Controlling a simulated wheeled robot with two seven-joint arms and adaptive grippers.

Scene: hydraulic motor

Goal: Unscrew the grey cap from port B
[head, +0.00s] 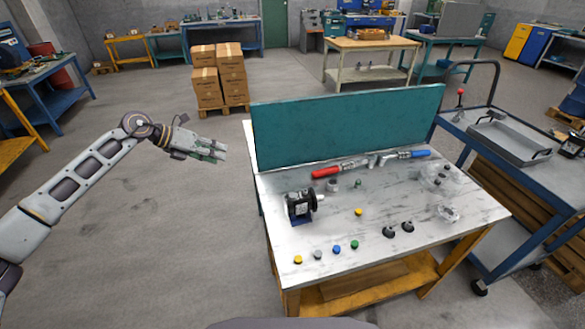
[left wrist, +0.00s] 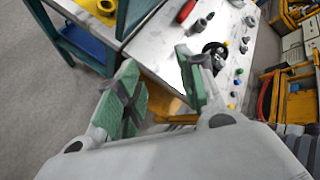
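The black hydraulic motor (head: 299,207) with its round flange stands on the left part of the white worktable. In the left wrist view the motor (left wrist: 214,54) is beyond my fingers. The ports and any cap on them are too small to tell apart, so I cannot make out port B. A loose grey cap (head: 318,254) lies in the front row on the table. My left gripper (head: 219,152) is in the air left of the table, away from the motor. In the left wrist view its green-padded fingers (left wrist: 163,84) are apart with nothing between them. My right gripper is not in view.
Yellow (head: 298,259), blue (head: 337,249) and green (head: 354,244) caps lie along the table's front. Red-handled (head: 326,172) and blue-handled (head: 420,154) tools lie before the teal back panel (head: 345,127). Dark round parts (head: 389,232) lie front right. A cart (head: 545,150) stands right.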

